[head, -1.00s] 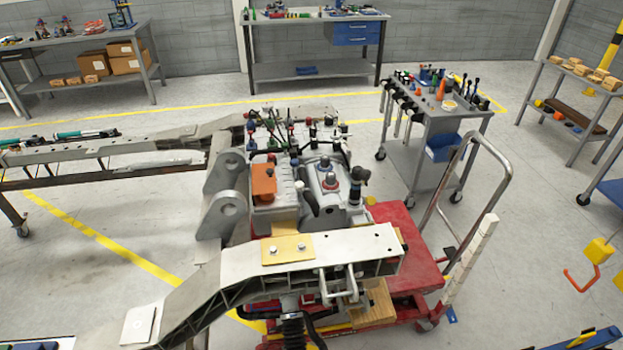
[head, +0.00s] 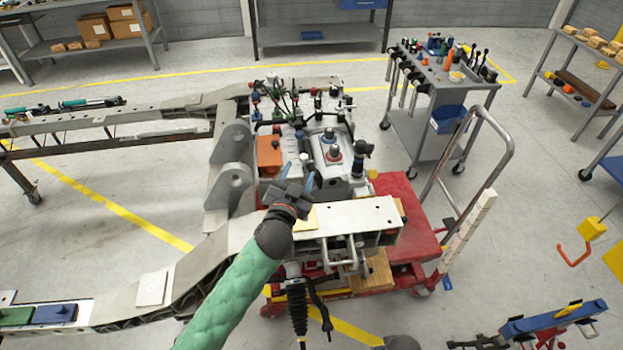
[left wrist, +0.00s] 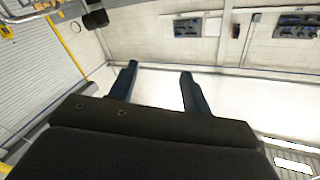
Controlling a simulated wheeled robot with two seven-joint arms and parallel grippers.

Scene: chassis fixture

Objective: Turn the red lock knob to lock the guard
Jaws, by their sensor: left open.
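My right gripper is not in view.
The pale chassis beam (head: 350,216) runs below and right of my left gripper. An orange box (head: 269,150) sits on the block's left. A red lift cart (head: 425,235) is under the chassis, and a grey tool trolley (head: 445,95) stands at the back right.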

